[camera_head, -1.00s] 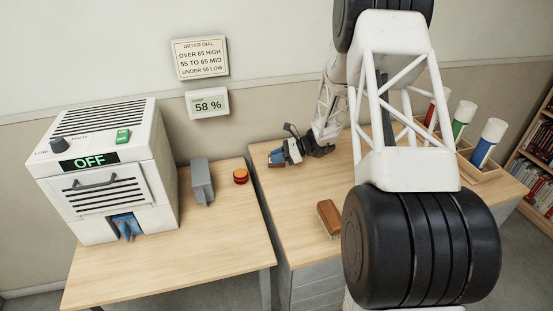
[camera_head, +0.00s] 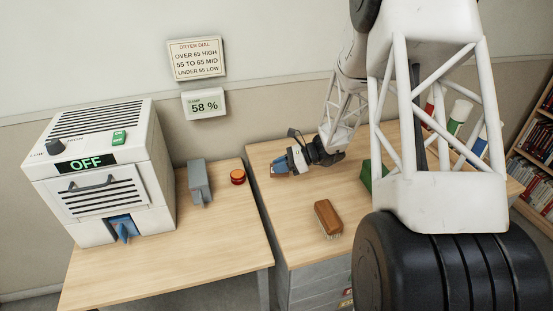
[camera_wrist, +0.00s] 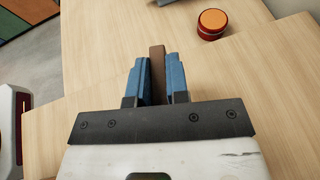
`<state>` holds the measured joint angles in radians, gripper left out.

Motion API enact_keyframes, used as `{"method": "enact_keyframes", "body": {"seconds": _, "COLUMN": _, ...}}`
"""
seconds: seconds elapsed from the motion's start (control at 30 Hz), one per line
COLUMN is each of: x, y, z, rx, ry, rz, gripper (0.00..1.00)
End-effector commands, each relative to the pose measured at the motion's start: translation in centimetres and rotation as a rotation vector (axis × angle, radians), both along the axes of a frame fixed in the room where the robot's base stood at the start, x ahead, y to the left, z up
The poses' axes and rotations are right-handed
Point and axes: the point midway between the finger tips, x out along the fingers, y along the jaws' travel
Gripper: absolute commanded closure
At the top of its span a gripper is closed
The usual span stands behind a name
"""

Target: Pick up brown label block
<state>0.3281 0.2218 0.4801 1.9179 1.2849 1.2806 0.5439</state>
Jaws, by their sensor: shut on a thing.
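The brown block (camera_wrist: 157,56) stands between the two blue fingers of my gripper (camera_wrist: 158,72) in the wrist view. The fingers press on it from both sides, and its top end sticks out past the fingertips. In the head view my gripper (camera_head: 279,169) is low over the left part of the right-hand desk, with the block mostly hidden by the fingers. I cannot tell whether the block touches the desk. No label shows on its visible side.
A wooden brush (camera_head: 327,219) lies on the right-hand desk, and a green box (camera_head: 367,176) is partly behind my arm. The left table holds the dryer (camera_head: 100,195), a grey block (camera_head: 200,182) and an orange-red button (camera_head: 238,177). Coloured tubes stand at right.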

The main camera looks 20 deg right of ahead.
Motion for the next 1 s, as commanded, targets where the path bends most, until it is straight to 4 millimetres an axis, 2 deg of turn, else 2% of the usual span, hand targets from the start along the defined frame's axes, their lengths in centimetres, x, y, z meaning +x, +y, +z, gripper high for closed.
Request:
{"method": "enact_keyframes", "body": {"seconds": 0.2, "x": -3.1, "y": 0.3, "z": 0.3, "rx": 0.000, "ry": 0.000, "rz": 0.000, "gripper": 1.00}}
{"method": "enact_keyframes", "body": {"seconds": 0.4, "x": -4.8, "y": 0.4, "z": 0.5, "rx": 0.000, "ry": 0.001, "rz": -0.001, "gripper": 1.00}}
{"method": "enact_keyframes", "body": {"seconds": 0.6, "x": -5.5, "y": 0.5, "z": 0.5, "rx": 0.000, "ry": 0.000, "rz": 0.000, "gripper": 1.00}}
{"method": "enact_keyframes", "body": {"seconds": 1.0, "x": -5.6, "y": 0.5, "z": 0.5, "rx": 0.000, "ry": 0.000, "rz": 0.000, "gripper": 1.00}}
